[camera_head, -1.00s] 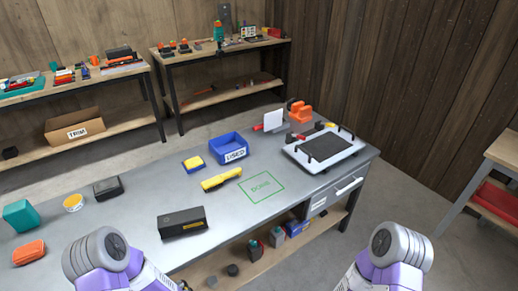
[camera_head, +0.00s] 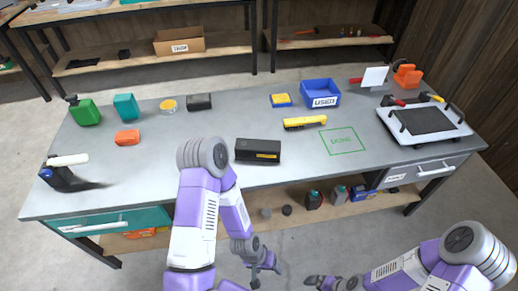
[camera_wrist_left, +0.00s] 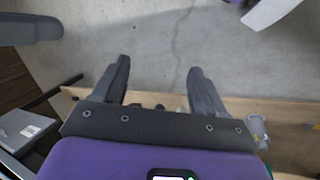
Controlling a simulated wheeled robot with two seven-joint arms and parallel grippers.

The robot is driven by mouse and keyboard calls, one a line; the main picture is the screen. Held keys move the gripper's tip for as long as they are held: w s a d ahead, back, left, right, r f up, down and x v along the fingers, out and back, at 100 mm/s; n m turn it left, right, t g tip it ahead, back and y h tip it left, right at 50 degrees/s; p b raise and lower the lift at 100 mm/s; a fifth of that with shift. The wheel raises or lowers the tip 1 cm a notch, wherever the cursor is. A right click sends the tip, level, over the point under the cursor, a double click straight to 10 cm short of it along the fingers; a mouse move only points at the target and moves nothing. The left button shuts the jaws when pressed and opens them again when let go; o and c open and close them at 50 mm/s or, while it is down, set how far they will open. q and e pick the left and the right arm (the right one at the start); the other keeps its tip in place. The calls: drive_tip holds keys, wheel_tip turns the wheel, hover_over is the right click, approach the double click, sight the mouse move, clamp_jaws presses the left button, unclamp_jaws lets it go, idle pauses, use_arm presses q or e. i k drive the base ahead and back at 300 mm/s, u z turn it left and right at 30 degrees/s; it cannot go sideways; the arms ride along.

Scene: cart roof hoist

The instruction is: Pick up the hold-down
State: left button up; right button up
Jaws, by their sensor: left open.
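I cannot tell for sure which thing is the hold-down. Black clamp-like pieces stand around the dark pad on the white tray (camera_head: 453,133) at the right of the bench in the head view. My left gripper (camera_head: 265,270) hangs low in front of the bench, well away from that tray. In the left wrist view my left gripper (camera_wrist_left: 160,82) is open, with bare floor between its fingers and nothing held. My right gripper (camera_head: 322,283) is at the bottom edge of the head view, partly cut off, and its jaws are unclear.
The grey bench (camera_head: 215,127) carries a black box (camera_head: 257,149), a yellow tool (camera_head: 305,123), a blue USED bin (camera_head: 320,92) and a green can (camera_head: 85,112). A lower shelf (camera_head: 285,222) holds small bottles. The floor before the bench is clear.

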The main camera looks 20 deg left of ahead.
sight(264, 151)
drive_tip(key=z, duration=1.4)
drive_tip(key=i, duration=1.2)
drive_tip(key=u, duration=3.65)
